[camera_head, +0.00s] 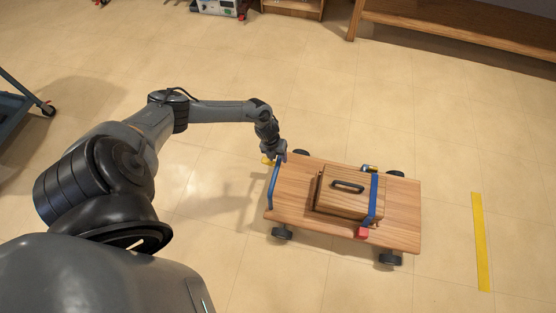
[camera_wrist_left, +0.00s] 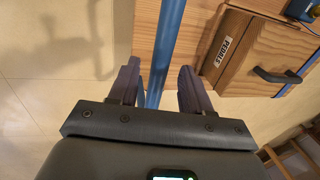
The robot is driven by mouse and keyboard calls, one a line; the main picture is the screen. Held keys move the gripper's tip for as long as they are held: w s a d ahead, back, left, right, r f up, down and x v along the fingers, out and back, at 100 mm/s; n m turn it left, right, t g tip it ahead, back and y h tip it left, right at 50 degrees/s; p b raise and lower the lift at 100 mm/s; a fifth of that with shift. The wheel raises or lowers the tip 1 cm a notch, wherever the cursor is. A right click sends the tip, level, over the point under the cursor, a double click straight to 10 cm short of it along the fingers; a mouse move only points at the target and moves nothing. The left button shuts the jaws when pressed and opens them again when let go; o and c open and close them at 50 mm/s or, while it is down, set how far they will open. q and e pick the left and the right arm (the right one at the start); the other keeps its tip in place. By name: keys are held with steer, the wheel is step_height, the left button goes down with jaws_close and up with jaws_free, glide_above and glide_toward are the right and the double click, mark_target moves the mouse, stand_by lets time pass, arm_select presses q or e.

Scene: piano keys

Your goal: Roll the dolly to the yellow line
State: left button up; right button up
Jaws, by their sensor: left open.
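The wooden dolly (camera_head: 402,220) stands on dark wheels in the middle right of the head view, with a blue handle bar (camera_head: 272,186) along its left end. A wooden box (camera_head: 335,199) with a black handle is strapped on top; its label reads "PEDALS" in the left wrist view (camera_wrist_left: 257,62). The yellow line (camera_head: 481,242) lies on the floor to the right, apart from the dolly. My left gripper (camera_head: 274,157) is open at the far end of the handle. In the left wrist view, the blue bar (camera_wrist_left: 170,40) runs between its fingers (camera_wrist_left: 158,82). My right gripper is not in view.
The tiled floor between dolly and line is clear. A wooden bench (camera_head: 455,27) stands at the back right. A dark wheeled cart (camera_head: 18,108) is at the left edge. A blue strap (camera_head: 375,202) with a red block (camera_head: 362,232) crosses the box end.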

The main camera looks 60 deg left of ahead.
arm_select(q)
steer(key=shift+w+d+f, duration=0.1)
steer(key=shift+f, duration=0.45)
steer(key=shift+c, duration=0.4)
jaws_close()
